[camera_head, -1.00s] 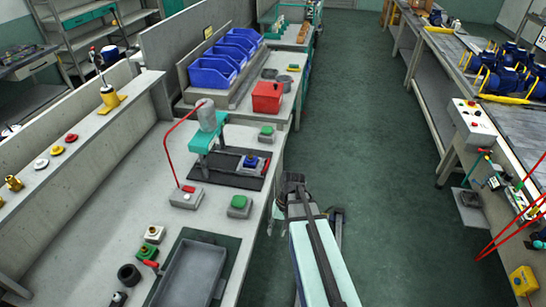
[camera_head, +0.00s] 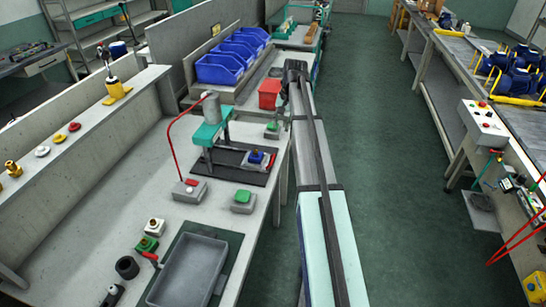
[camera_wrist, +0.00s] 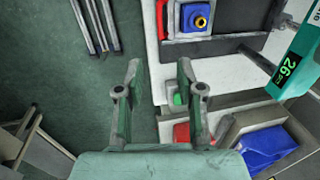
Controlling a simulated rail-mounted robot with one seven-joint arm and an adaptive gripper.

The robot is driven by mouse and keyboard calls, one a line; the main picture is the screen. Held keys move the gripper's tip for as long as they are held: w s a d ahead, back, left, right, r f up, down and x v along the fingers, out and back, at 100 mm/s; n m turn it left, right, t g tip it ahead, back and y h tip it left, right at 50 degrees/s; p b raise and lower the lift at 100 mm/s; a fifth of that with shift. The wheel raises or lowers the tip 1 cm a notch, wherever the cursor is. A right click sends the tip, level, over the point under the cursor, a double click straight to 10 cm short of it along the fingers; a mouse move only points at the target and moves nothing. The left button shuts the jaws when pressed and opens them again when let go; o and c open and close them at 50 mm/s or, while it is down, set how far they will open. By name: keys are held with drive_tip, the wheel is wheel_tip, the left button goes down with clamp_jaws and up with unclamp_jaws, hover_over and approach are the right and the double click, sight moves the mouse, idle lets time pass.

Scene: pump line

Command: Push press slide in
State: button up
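The press (camera_head: 210,125) is a teal frame with a grey cylinder on top, standing on the left bench. Its slide carries a blue block (camera_head: 257,156) with a red handle (camera_head: 272,160) on a dark base plate (camera_head: 240,172). The wrist view shows the blue block (camera_wrist: 196,18) with a brass ring at the top, and the red handle (camera_wrist: 161,18) left of it. My gripper (camera_wrist: 160,78) is open and empty, with the slide beyond its fingertips. In the head view, my arm hides most of the gripper near the bench edge.
A green button box (camera_head: 243,201) and a grey tray (camera_head: 187,270) stand on the near bench. A red bin (camera_head: 269,94) and blue bins (camera_head: 232,58) are behind the press. The aisle floor (camera_head: 375,150) right of my arm is clear.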

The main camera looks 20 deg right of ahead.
sight(273, 158)
drive_tip(key=f+p, duration=0.1)
drive_tip(key=f, duration=0.4)
drive_tip(key=w+a+f+p, duration=0.1)
drive_tip(key=f+p, duration=0.1)
drive_tip(key=f, duration=0.4)
drive_tip(key=w+a+f+p, duration=0.1)
drive_tip(key=f, duration=0.4)
drive_tip(key=shift+a+f, duration=0.2)
drive_tip(key=shift+f, duration=0.05)
clamp_jaws()
